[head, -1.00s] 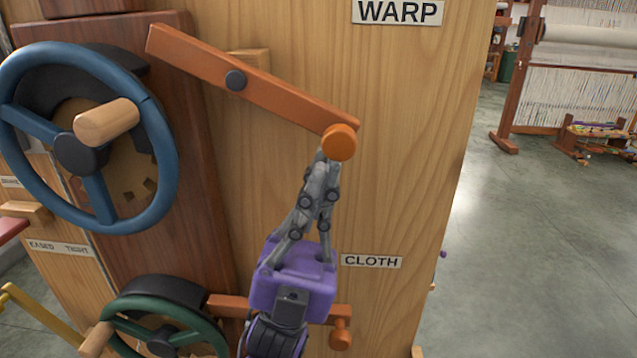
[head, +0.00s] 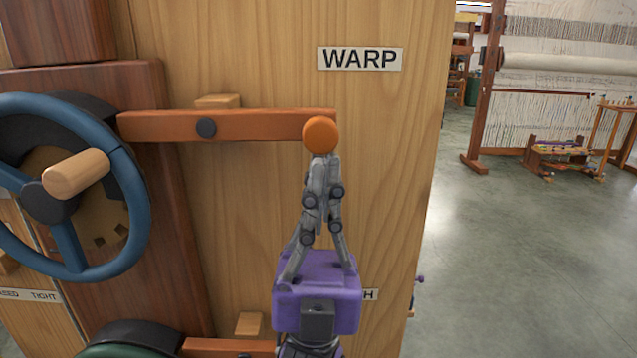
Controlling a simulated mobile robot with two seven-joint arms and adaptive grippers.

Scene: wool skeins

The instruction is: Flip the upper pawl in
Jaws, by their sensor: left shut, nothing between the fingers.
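The upper pawl (head: 255,125) is an orange-brown wooden bar on a dark pivot, under the WARP label (head: 360,58). It lies about level, its left end at the upper right of the blue handwheel (head: 128,175). I cannot tell whether that end touches the toothed wheel, which is partly hidden behind the handwheel. An orange knob (head: 320,134) is on its right end. My left gripper (head: 321,160), with grey fingers and a purple body, is shut and empty, its tips directly under the knob, seemingly touching it. My right gripper is not in view.
A small wooden block (head: 217,101) sits just above the pawl. A lower orange bar (head: 225,346) and a green wheel (head: 130,340) show at the bottom edge. The wooden panel right of the knob is clear. Looms stand beyond on the grey floor.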

